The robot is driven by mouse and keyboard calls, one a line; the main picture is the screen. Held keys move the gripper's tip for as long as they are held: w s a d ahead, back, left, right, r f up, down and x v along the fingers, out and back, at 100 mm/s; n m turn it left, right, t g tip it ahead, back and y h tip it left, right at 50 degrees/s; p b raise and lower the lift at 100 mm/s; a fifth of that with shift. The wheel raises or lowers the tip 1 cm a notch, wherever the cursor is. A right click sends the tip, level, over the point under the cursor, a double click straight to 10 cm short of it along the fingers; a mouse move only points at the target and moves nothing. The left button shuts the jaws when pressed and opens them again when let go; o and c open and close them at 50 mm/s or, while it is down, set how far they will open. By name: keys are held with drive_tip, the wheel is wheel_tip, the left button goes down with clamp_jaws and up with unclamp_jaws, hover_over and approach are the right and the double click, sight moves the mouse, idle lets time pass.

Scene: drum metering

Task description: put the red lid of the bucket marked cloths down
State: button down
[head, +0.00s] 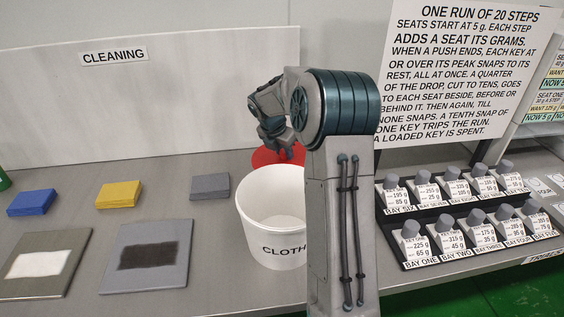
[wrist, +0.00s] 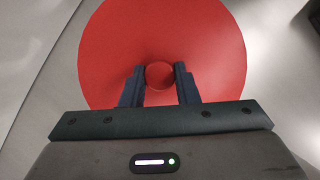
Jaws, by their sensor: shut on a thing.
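The white bucket (head: 272,220), its lettering partly hidden behind my arm and reading "CLOTH", stands open on the counter. The red lid (head: 262,158) is off it, just behind the bucket's far rim in the head view. In the wrist view the round lid (wrist: 115,45) fills the upper middle, with its knob (wrist: 159,76) between my two fingers. My gripper (wrist: 159,82) is shut on that knob; it also shows in the head view (head: 280,152) over the lid. I cannot tell whether the lid touches the counter or hangs just above it.
Blue (head: 32,202), yellow (head: 119,194) and grey (head: 210,186) blocks lie left of the bucket, with two marked panels (head: 40,264) (head: 150,257) in front. A black tray (head: 470,245) of labelled bays stands right of my arm. A wall stands behind the counter.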

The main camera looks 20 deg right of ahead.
sight(280, 160)
drive_tip(key=shift+w+a+f, duration=0.3)
drive_tip(key=shift+f, duration=1.9)
drive_tip(key=shift+f, duration=0.1)
drive_tip(key=shift+f, duration=0.25)
drive_tip(key=c, duration=1.1)
unclamp_jaws()
drive_tip(key=shift+f, duration=0.1)
drive_tip(key=v, duration=1.2)
drive_tip(key=shift+r, duration=0.4)
